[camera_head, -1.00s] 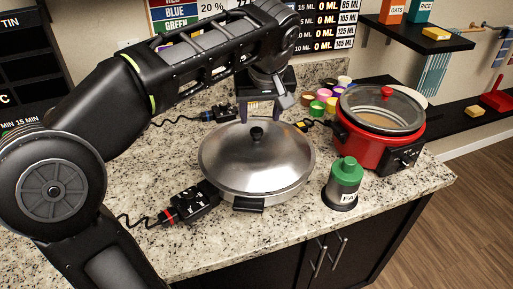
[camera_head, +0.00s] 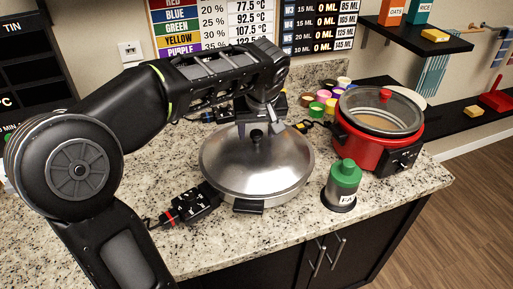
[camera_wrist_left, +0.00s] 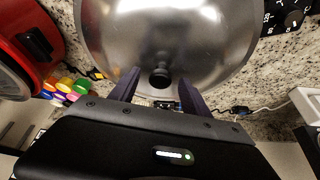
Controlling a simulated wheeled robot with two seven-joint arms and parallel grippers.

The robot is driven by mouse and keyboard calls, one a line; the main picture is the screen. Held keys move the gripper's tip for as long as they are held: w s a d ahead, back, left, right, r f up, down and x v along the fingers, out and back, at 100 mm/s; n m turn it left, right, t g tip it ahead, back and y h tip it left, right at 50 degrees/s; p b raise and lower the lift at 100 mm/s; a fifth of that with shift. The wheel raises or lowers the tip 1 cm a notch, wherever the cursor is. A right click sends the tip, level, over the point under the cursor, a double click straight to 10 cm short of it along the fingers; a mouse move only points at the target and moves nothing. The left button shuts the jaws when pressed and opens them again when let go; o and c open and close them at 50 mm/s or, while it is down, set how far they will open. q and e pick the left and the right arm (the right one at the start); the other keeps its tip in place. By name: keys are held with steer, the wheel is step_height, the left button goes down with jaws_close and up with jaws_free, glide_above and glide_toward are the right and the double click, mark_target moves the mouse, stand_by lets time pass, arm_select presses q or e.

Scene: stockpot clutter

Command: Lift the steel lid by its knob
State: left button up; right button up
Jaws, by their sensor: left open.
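The steel lid (camera_head: 255,166) is a shiny dome with a black knob (camera_head: 257,136), sitting on a wide pan on the counter. In the left wrist view the lid (camera_wrist_left: 165,35) fills the upper middle, and its knob (camera_wrist_left: 160,77) shows between and slightly beyond the finger tips. My left gripper (camera_head: 256,130) is open, pointing down at the knob from behind and above. Its two dark fingers also show in the left wrist view (camera_wrist_left: 160,85), one on each side of the knob, with gaps. I cannot tell whether they are at knob height. My right gripper is not in view.
A red slow cooker (camera_head: 376,137) with a glass lid stands right of the pan. A green-capped shaker (camera_head: 343,185) stands at front right. A black control box (camera_head: 190,203) sits front left. Several coloured cups (camera_head: 318,106) stand behind.

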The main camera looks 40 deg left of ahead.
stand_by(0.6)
arm_select(q)
jaws_close()
stand_by(0.4)
stand_by(0.9)
